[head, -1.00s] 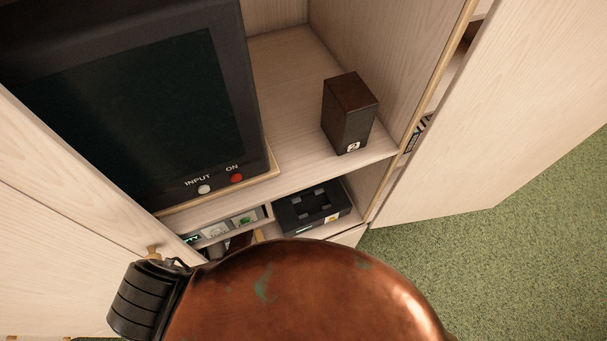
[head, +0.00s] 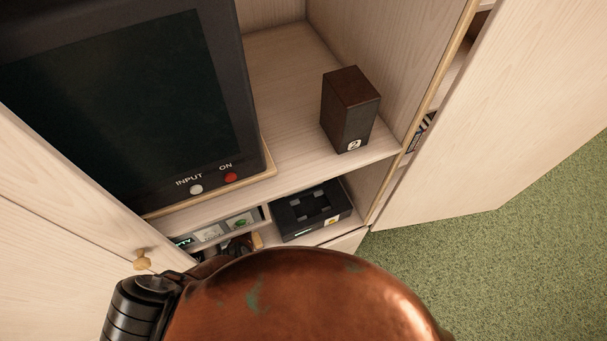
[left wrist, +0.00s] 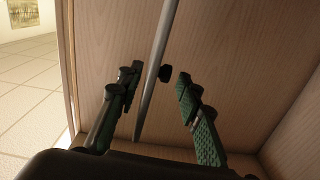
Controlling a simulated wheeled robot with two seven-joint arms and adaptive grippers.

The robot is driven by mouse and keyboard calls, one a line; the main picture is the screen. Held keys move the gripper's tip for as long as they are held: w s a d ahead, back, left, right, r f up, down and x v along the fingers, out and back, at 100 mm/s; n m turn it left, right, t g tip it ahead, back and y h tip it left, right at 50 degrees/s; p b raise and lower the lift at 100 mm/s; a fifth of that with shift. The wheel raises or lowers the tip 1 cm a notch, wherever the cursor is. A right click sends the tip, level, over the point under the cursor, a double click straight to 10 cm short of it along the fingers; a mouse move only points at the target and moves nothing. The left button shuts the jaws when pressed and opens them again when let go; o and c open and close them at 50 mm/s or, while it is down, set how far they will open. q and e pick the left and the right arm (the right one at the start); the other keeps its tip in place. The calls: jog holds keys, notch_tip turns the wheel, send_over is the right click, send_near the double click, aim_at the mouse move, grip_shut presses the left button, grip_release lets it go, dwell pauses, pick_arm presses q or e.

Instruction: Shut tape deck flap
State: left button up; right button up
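A black box-shaped device (head: 312,210), which looks like the tape deck, sits on the lower shelf of the cabinet. Its top shows dark recesses; I cannot tell how its flap stands. In the left wrist view my left gripper (left wrist: 158,80) has its two green-padded fingers apart. A thin grey edge runs between them in the picture, and a small dark knob (left wrist: 165,73) shows behind. I cannot tell whether the fingers touch the edge. The tape deck is not recognisable in that view. My right gripper is in neither view.
A large screen (head: 125,110) and a brown speaker-like box (head: 349,110) stand on the upper shelf. A grey-fronted unit (head: 225,228) sits left of the deck. Cabinet doors stand at left (head: 60,210) and right (head: 500,110). Green carpet (head: 500,270) is clear.

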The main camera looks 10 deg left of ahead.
pick_arm(q)
jog(key=shift+w+d, duration=0.4)
jog(key=shift+d, duration=0.2)
jog(key=shift+c, duration=0.6)
grip_shut()
